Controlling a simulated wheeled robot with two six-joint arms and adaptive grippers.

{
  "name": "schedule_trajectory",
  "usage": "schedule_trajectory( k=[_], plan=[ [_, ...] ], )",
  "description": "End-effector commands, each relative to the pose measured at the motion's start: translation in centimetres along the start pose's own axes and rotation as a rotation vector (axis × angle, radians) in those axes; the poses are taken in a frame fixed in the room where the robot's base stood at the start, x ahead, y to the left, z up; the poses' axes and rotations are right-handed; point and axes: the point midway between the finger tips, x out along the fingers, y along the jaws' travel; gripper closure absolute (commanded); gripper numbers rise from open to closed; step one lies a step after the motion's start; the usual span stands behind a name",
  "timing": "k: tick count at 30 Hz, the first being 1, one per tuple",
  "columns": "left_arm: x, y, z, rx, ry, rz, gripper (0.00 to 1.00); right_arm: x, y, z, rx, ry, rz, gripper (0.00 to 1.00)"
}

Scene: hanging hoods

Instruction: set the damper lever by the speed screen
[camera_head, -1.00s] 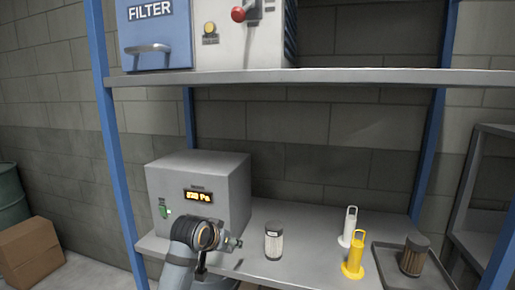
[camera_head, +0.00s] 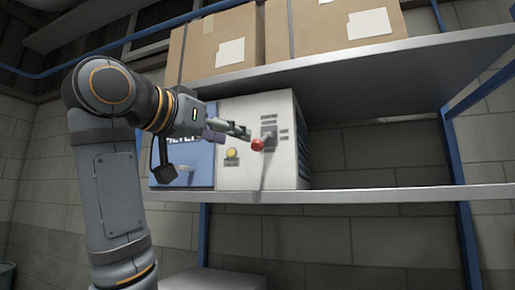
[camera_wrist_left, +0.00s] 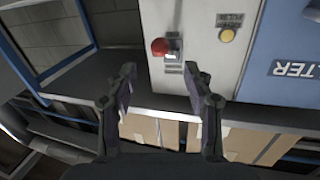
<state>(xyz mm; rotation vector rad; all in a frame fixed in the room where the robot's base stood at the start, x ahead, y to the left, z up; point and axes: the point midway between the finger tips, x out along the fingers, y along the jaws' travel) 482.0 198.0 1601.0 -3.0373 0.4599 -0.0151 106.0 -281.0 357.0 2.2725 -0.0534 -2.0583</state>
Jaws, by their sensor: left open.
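My left gripper (camera_head: 246,133) is open and empty in front of the lever, close to the knob. In the left wrist view, the knob (camera_wrist_left: 159,46) lies beyond the gap between the two fingertips (camera_wrist_left: 160,76), and I see no contact. The speed screen is out of view now. My right gripper is not in view.
A yellow button (camera_head: 231,153) is left of the lever, beside the blue FILTER panel (camera_head: 200,164), which my arm partly hides. Cardboard boxes (camera_head: 222,50) stand on the shelf above. The upper shelf (camera_head: 370,195) is clear to the cabinet's right. A blue post (camera_head: 465,215) stands at right.

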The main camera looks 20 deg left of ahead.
Motion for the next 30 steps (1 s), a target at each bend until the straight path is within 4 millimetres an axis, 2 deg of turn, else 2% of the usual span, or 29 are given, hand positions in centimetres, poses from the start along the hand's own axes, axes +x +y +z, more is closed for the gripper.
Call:
schedule_trajectory(
  k=[9,15,19,26,30],
  plan=[
    [6.2,0.0,-0.3,-0.002,-0.004,0.002,0.48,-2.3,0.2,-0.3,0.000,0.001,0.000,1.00],
    [9.3,0.0,-0.2,-0.001,-0.002,0.001,0.48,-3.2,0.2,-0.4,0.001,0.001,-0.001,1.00],
    [10.1,0.0,0.0,-0.001,-0.001,-0.001,0.48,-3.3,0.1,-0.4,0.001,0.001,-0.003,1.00],
    [10.2,0.0,0.0,0.000,0.000,-0.001,0.48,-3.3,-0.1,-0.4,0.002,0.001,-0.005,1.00],
    [10.1,0.0,0.0,0.000,0.000,-0.001,0.65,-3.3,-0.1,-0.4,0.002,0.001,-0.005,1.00]
  ],
)
